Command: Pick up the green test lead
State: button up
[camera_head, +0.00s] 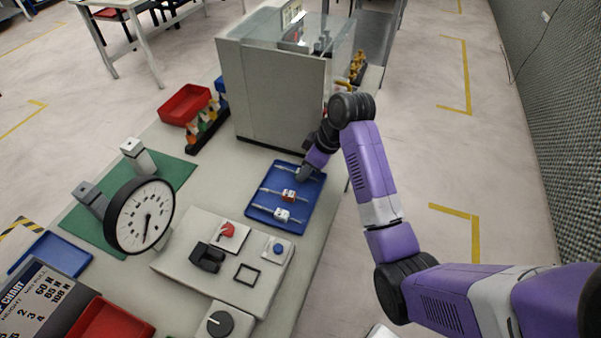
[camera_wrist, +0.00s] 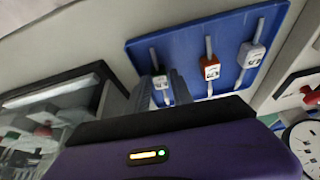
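Small green, orange and white pieces (camera_head: 204,124) stand in a dark rack beside the red bin, too small to identify. My gripper (camera_head: 303,176) is pointed down at the far end of a blue tray (camera_head: 263,210). The tray (camera_wrist: 140,48) also holds a red-orange labelled piece (camera_wrist: 209,68) and another white one (camera_wrist: 250,55), both on rods.
A large grey cabinet with a clear top (camera_head: 262,95) stands close behind the tray. A red bin (camera_head: 185,104) is left of it. A round dial gauge (camera_head: 140,215) stands on a green mat (camera_head: 90,222). A control panel (camera_head: 190,262) with a red knob lies in front.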

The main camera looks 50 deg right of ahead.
jog(key=shift+f, duration=0.3)
grip_shut()
jog(key=shift+r, duration=0.15)
